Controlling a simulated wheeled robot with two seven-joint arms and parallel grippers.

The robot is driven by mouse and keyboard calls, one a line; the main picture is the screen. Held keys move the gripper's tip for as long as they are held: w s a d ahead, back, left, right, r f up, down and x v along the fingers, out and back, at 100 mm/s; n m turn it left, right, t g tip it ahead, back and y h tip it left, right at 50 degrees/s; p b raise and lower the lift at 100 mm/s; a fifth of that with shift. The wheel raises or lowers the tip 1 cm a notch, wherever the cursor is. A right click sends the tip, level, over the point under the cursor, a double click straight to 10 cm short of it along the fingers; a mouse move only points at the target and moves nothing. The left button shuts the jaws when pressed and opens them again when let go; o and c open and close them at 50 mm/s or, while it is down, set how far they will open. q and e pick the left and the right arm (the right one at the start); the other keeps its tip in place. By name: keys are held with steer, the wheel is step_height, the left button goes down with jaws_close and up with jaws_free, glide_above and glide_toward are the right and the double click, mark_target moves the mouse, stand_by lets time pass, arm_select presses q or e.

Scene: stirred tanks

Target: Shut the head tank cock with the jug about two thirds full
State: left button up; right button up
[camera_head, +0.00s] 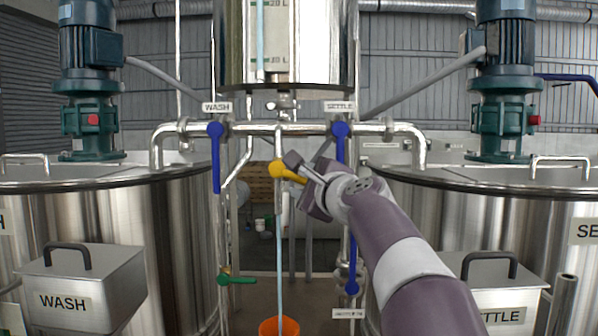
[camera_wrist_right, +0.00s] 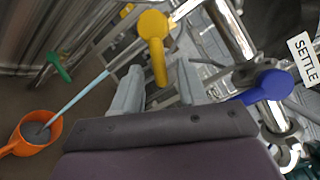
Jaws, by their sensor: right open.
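The yellow head tank cock handle (camera_head: 283,171) sits on the pipe under the steel head tank (camera_head: 240,50), pointing right and slightly down. A pale blue stream (camera_head: 280,260) runs from below it into the orange jug (camera_head: 279,326), which is cut off at the bottom edge. My right gripper (camera_head: 301,168) is at the yellow handle. In the right wrist view its fingers (camera_wrist_right: 158,88) are open, with the handle (camera_wrist_right: 156,45) reaching between them. My left gripper is not in view.
Blue handles hang at the WASH branch (camera_head: 216,157) and SETTLE branch (camera_head: 341,147), the latter close behind my right gripper. A green handle (camera_head: 237,280) is lower left. Large steel tanks (camera_head: 170,235) (camera_head: 480,215) stand on both sides.

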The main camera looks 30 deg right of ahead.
steer(key=shift+w+d, duration=0.1)
steer(key=shift+w, duration=1.2)
jaws_close()
step_height(320, 180, up, 3)
steer(key=n+g+p, duration=0.1)
steer(key=p, duration=0.3)
steer(key=n+g+p, duration=0.1)
steer(key=n+p, duration=0.1)
steer(key=p, duration=0.2)
steer(key=shift+s+d+f+n, duration=0.1)
steer(key=shift+d+f+n, duration=0.05)
steer(key=shift+n, duration=0.15)
steer(key=shift+p, duration=0.3)
steer(key=shift+f+n, duration=0.2)
steer(key=shift+n, duration=0.1)
steer(key=shift+f, duration=0.1)
jaws_free()
